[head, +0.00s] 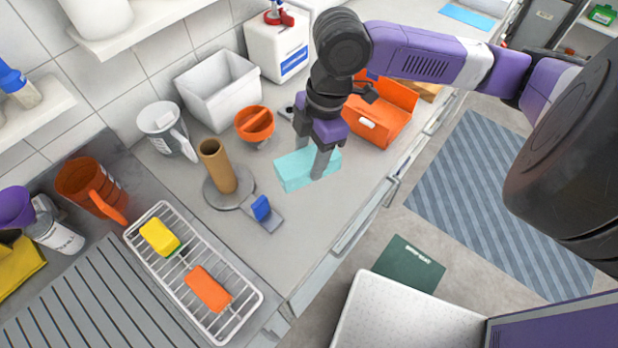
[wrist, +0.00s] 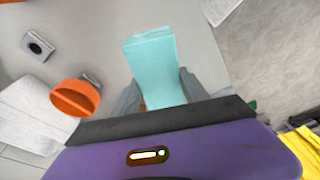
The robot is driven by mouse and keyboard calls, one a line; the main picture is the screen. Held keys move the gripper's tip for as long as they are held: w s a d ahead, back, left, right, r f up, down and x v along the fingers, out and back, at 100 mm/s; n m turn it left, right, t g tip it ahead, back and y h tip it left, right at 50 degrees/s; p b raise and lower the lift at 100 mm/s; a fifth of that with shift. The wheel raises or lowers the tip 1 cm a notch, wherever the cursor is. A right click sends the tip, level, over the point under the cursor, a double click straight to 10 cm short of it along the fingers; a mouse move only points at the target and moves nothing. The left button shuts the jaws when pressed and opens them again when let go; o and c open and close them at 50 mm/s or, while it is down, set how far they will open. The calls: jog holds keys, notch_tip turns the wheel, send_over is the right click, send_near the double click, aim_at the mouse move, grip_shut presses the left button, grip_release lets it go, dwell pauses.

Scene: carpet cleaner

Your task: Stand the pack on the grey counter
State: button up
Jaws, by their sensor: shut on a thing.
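The pack is a pale turquoise block (head: 296,171) at the grey counter (head: 262,238), in the middle of the head view. My gripper (head: 312,160) comes down from above and is shut on the pack, one finger on each side. In the wrist view the pack (wrist: 155,65) reaches out beyond the fingers over the grey surface, its lower part between them. In the head view it looks longer sideways than tall. I cannot tell whether its underside touches the counter.
A paper-towel holder (head: 218,168), an orange-lidded container (head: 254,124) and an orange open box (head: 383,112) stand around the pack. A white wire rack (head: 190,268) with sponges is at front left.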

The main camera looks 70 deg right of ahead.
notch_tip(320, 180, down, 9)
jog(key=shift+r+p, duration=0.1)
jog(key=shift+p, duration=0.2)
jog(key=shift+f, duration=0.25)
jog(key=o, duration=1.5)
jog(key=shift+c, duration=0.2)
jog(key=shift+r, duration=0.2)
